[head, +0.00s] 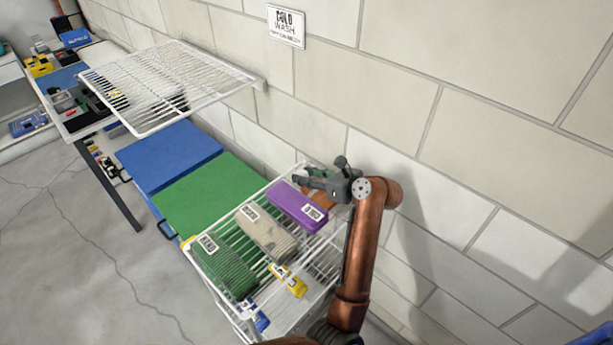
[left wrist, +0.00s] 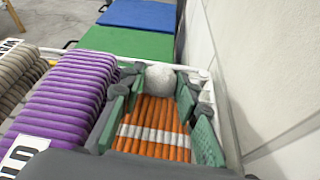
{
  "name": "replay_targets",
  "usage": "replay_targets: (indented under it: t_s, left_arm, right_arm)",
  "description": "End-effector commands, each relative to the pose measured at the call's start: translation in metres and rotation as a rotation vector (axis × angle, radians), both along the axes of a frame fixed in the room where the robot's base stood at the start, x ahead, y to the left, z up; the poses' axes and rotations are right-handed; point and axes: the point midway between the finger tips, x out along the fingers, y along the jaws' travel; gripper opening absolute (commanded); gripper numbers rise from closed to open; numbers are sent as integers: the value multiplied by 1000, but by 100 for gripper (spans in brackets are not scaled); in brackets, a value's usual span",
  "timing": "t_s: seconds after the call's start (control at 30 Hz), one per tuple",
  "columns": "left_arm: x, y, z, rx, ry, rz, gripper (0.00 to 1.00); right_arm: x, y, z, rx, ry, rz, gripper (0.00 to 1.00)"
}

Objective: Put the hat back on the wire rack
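The hat (left wrist: 155,125) is orange and ribbed knit, with a white stripe and a pale round pompom. It lies at the wall-side end of the lower white wire rack (head: 240,312), beside a purple folded knit item (head: 297,207). In the head view only a little of the hat (head: 318,197) shows under my gripper. My left gripper (head: 312,180) is low over it, and in the left wrist view its green-padded fingers (left wrist: 160,115) stand open on both sides of the hat. Whether the pads touch the hat is unclear. My right gripper is out of view.
Beige (head: 268,232) and green (head: 226,265) labelled knit items share the lower rack. A yellow packet (head: 288,280) is near its front. Green (head: 205,195) and blue (head: 168,155) panels lie beyond. Another wire rack (head: 165,82), empty, is higher up by the block wall (head: 380,110).

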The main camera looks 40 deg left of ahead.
Motion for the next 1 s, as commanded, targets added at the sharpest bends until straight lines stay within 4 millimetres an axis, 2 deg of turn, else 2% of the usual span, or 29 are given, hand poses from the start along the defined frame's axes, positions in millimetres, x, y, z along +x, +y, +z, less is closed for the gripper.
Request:
replay_targets:
  t_s: [0.23, 0.57, 0.63, 0.7, 1.0]
  left_arm:
    - [0, 0, -1, -1, 2, -1, 46]
    - [0, -3, 1, -1, 1, -1, 46]
    - [0, -10, 4, -1, -1, -3, 46]
    - [0, -19, 10, 0, -1, -3, 46]
    - [-1, -77, 33, -2, -1, -4, 46]
  right_arm:
    - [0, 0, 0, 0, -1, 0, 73]
    - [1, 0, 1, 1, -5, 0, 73]
    - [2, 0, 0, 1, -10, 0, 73]
    - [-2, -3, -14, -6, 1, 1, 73]
    - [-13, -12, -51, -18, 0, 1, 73]
